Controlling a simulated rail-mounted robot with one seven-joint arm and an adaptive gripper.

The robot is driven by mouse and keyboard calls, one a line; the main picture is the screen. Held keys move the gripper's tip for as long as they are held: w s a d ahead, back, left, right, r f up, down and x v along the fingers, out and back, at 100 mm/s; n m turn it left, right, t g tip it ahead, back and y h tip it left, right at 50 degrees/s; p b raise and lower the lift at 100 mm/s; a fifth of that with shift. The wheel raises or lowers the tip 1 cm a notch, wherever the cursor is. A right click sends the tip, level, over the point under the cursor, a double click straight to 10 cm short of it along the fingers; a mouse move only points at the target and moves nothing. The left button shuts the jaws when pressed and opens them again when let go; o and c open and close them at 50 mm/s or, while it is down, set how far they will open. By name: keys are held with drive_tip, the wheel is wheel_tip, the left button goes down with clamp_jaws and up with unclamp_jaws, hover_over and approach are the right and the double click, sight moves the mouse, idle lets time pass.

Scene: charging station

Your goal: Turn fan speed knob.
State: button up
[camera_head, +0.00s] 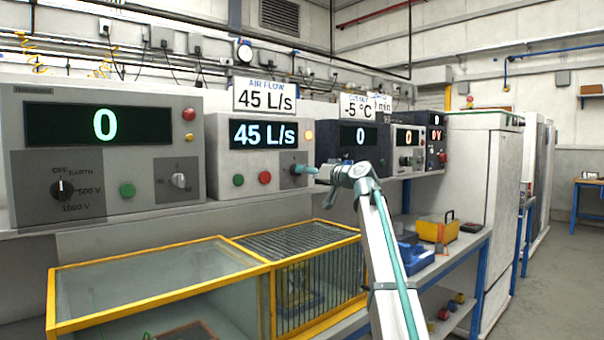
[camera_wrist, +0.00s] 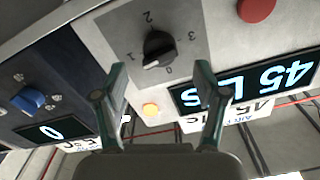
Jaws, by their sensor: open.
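The fan speed knob (camera_wrist: 158,46) is a black dial on a light grey plate marked 0 to 3. Its ridge lies slanted, with one end towards the 1. In the head view it sits at the right of the air flow unit (camera_head: 225,166), partly hidden by my gripper (camera_head: 309,172). The unit's display (camera_head: 263,134) reads 45 L/s, as does the AIR FLOW sign (camera_head: 264,97) above. In the wrist view my gripper (camera_wrist: 158,70) is open. Its fingers are on either side of the knob in the picture, with nothing between them; contact is not visible.
An amber lamp (camera_wrist: 150,109) is lit near the knob, and a red button (camera_wrist: 256,8) is beside it. A panel with a blue knob (camera_wrist: 28,99) adjoins. Below the shelf is a yellow-framed glass case (camera_head: 160,268).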

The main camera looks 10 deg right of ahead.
drive_tip(key=v, duration=0.6)
drive_tip(key=shift+s, duration=0.3)
